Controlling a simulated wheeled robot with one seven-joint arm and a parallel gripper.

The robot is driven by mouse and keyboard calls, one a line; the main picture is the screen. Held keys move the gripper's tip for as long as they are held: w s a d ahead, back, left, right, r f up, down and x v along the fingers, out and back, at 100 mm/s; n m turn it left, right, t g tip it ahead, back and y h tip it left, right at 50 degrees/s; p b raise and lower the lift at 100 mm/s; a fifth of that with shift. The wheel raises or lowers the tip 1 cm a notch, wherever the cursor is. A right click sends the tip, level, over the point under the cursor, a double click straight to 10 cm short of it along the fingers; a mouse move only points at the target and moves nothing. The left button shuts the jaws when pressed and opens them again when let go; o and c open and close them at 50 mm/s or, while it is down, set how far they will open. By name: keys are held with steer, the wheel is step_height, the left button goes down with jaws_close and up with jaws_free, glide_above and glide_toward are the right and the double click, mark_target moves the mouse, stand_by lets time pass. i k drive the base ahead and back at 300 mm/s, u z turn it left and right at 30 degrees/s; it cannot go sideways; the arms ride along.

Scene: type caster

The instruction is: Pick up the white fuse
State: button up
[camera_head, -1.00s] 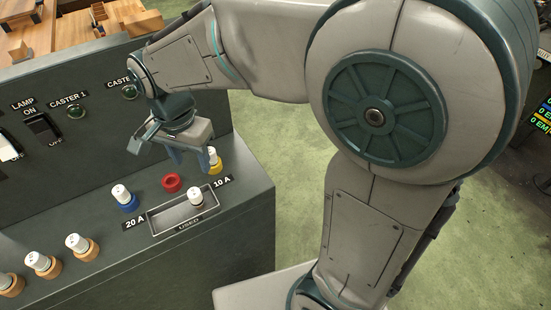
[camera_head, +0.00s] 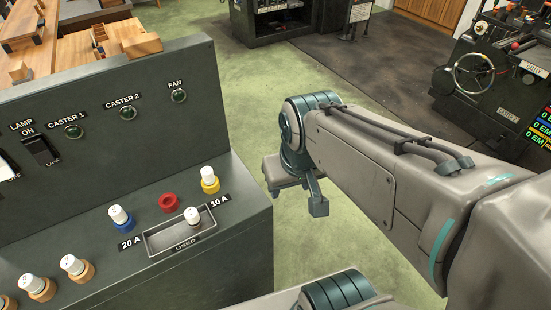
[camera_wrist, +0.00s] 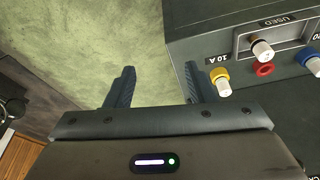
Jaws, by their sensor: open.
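White fuses stand on the dark green panel, and I cannot tell which one the task means. Another stands in the yellow holder (camera_head: 210,184) by the 10 A label, and one in the blue holder (camera_head: 122,222) by 20 A. The red holder (camera_head: 169,203) is empty. My gripper (camera_wrist: 158,80) is open and empty, beyond the panel's right edge over the floor. In the wrist view the yellow holder (camera_wrist: 221,87) is just right of the right finger.
Several more fuses in orange holders (camera_head: 75,270) stand at the panel's front left. The upright panel face (camera_head: 110,120) with switches and lamps rises behind. Green floor (camera_head: 240,80) is clear right of the panel. A dark machine with a handwheel (camera_head: 475,72) stands at the far right.

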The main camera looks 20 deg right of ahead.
mark_target(70, 263)
steer(key=u, duration=3.3)
steer(key=i, duration=0.9)
steer(key=z, duration=2.8)
